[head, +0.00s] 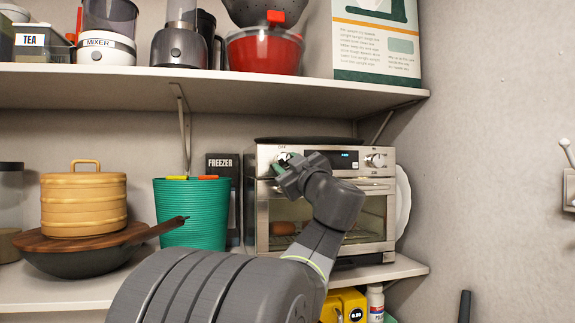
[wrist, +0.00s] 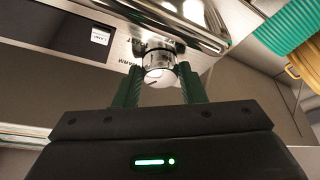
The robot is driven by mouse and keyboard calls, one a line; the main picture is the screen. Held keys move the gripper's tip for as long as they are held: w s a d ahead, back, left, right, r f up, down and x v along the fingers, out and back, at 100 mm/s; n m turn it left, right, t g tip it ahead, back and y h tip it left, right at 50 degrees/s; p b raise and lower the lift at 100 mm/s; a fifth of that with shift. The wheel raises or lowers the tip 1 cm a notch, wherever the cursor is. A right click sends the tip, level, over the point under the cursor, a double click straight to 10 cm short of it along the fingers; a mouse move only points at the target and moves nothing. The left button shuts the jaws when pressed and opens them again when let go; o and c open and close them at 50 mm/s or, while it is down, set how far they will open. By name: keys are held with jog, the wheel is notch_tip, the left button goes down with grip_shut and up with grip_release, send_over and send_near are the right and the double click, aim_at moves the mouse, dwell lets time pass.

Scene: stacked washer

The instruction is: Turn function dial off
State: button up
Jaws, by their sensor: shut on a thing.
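A steel toaster oven (head: 375,186) stands on the middle shelf, its glass door closed. In the wrist view the function dial (wrist: 158,58) is a round silver-white knob on the oven's panel, with printed labels such as "WARM" beside it. My gripper (wrist: 160,80) has its two green fingers on either side of this dial, shut on it. In the head view my gripper (head: 283,167) reaches the upper left of the oven's front and mostly hides the dial. The dial's exact pointer setting is not clear.
A second knob (head: 376,160) is at the panel's right, past a lit display (head: 346,154). A green ribbed bin (head: 191,212) stands close left of the oven. A pan with a dark handle (head: 150,232) is farther left. The upper shelf (head: 250,82) runs above the oven.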

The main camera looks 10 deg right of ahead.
jog(key=n, duration=0.2)
jog(key=n+g+y, duration=0.1)
jog(key=n, duration=0.1)
jog(key=n+g+y, duration=0.1)
jog(key=n, duration=0.2)
jog(key=shift+d+r, duration=0.2)
jog(key=shift+d, duration=0.05)
dwell(0.3)
jog(key=o, duration=1)
jog(key=shift+s, duration=0.1)
jog(key=b+v, duration=0.2)
jog(key=v, duration=0.4)
jog(key=b+v, duration=0.2)
jog(key=v, duration=0.5)
jog(key=shift+s+d+r, duration=0.15)
jog(key=shift+s+d, duration=0.1)
jog(key=shift+s, duration=0.05)
jog(key=shift+w, duration=0.1)
jog(key=p+x, duration=0.2)
jog(key=x, duration=0.5)
jog(key=p+x, duration=0.2)
jog(key=x, duration=0.4)
jog(key=shift+w+a, duration=0.3)
jog(key=shift+w, duration=0.05)
